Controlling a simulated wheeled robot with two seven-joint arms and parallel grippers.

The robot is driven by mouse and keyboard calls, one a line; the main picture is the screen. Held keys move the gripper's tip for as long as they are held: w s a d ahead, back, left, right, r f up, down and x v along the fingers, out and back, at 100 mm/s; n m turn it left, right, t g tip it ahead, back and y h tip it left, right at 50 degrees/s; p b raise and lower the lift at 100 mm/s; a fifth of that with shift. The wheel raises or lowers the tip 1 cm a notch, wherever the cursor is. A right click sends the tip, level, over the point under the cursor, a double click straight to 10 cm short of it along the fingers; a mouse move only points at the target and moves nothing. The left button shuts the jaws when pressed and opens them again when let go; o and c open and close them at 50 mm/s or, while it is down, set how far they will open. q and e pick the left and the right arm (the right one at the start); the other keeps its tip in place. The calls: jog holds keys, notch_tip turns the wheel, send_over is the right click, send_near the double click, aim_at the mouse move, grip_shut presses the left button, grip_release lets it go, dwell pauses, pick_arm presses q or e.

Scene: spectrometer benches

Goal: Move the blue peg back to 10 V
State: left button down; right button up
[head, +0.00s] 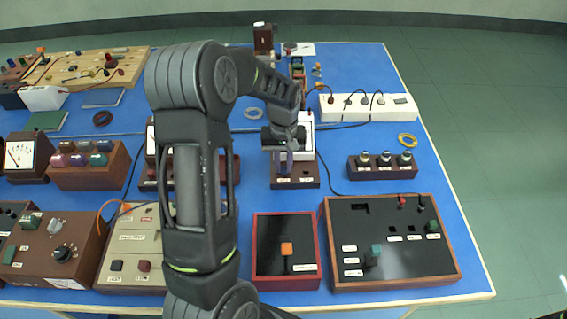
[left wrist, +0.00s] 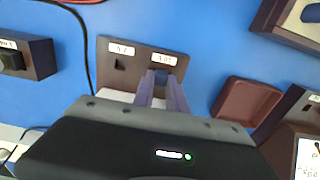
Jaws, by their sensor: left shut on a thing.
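The blue peg (left wrist: 160,75) is between the fingertips of my left gripper (left wrist: 162,92) in the left wrist view. The gripper is shut on it, over the right-hand position of a dark brown panel (left wrist: 140,57) with two small white labels. The left-hand position has an empty dark slot (left wrist: 119,64). The label text is too small to read surely. I cannot tell whether the peg is seated in the panel or just above it. In the head view my left gripper (head: 289,158) is over the same panel (head: 295,184), and its fingers largely hide the peg. My right gripper is not in view.
A black-topped box with a teal knob (head: 442,268) and a red-edged box with an orange knob (head: 257,262) stand in front. A block with several terminals (head: 382,173) and a white power strip (head: 395,111) lie to the right. A cable runs beside the panel.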

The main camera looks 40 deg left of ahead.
pick_arm(q)
jog(key=c, duration=1.3)
grip_release()
jog(key=shift+o, duration=0.2)
notch_tip(320, 180, up, 8)
jog(key=shift+f+b, duration=0.1)
jog(key=shift+b, duration=0.45)
jog(key=shift+s+d, duration=0.1)
